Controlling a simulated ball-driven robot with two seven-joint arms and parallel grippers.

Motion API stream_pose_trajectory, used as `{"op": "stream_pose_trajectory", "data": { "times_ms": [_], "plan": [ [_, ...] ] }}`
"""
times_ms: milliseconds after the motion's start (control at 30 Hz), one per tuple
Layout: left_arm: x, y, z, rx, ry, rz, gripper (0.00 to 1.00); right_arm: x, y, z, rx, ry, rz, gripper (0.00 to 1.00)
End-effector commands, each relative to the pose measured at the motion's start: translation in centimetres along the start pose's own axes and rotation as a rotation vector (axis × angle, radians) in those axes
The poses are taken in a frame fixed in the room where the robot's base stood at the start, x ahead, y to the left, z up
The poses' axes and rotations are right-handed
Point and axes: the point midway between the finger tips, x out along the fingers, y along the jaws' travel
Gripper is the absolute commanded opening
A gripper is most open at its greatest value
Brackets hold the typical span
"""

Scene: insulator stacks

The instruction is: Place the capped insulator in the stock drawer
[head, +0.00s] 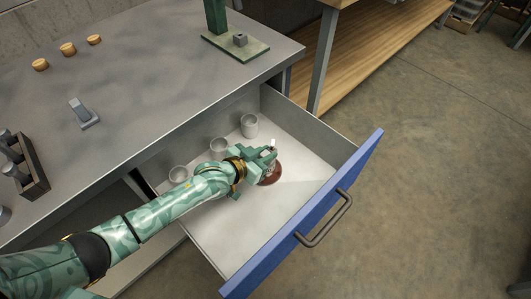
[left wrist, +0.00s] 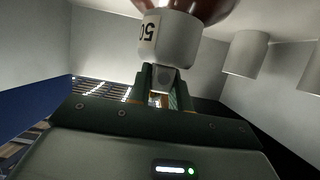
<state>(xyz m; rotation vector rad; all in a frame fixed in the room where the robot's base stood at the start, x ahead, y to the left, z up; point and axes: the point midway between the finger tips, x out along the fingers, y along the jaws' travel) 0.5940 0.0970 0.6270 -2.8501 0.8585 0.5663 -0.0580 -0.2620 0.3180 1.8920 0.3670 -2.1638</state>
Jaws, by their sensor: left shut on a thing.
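The open stock drawer (head: 255,235) has a blue front and a pale floor. My left gripper (head: 268,157) is inside the drawer's walls as seen from the head, shut on the capped insulator. The insulator's red-brown disc (head: 270,176) shows just beyond the fingers. In the left wrist view, the insulator (left wrist: 168,38) has a light grey cap with a dark number on a white label, upside down, and the red-brown disc at the top edge. The fingers (left wrist: 164,82) meet the cap's end. I cannot tell whether the insulator touches the drawer floor. My right gripper is not in view.
Three grey cups, a right one (head: 250,126), a middle one (head: 219,147) and a left one (head: 178,175), stand along the drawer's back. The drawer's front right floor is clear. The grey bench (head: 150,75) holds a green stand (head: 235,45), wooden discs (head: 68,49) and a dark rack (head: 33,170).

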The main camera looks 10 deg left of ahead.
Motion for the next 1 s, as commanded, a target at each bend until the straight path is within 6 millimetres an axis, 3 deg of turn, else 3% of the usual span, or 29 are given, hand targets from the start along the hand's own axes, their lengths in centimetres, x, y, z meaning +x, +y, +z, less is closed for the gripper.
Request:
{"op": "stream_pose_trajectory", "data": {
  "times_ms": [33,67,100,133,467,567,667,800,1000],
  "plan": [
    [0.1,0.0,-0.1,-0.001,0.005,0.000,0.00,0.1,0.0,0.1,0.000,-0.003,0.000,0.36],
    [0.1,0.0,0.2,0.001,-0.001,0.000,0.25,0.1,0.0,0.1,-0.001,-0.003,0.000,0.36],
    [0.0,0.0,0.2,0.001,-0.001,0.000,0.37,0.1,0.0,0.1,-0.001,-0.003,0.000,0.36],
    [0.0,0.0,0.2,0.001,-0.001,0.000,0.42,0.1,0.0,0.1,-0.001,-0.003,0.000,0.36],
    [-0.2,0.0,-0.3,0.001,0.001,0.000,0.42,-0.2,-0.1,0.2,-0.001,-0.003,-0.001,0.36],
    [-1.6,-0.1,-0.4,0.003,-0.001,-0.002,0.42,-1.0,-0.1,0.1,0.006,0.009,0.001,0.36],
    [-3.9,-0.1,-0.7,0.005,0.001,-0.002,0.42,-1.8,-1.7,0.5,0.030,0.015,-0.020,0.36],
    [-7.4,-0.1,-0.7,0.004,0.001,-0.001,0.42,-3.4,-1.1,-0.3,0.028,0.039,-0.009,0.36],
    [-10.9,-0.1,-0.5,0.003,0.001,-0.001,0.42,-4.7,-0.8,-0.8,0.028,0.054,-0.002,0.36]
  ]
}}
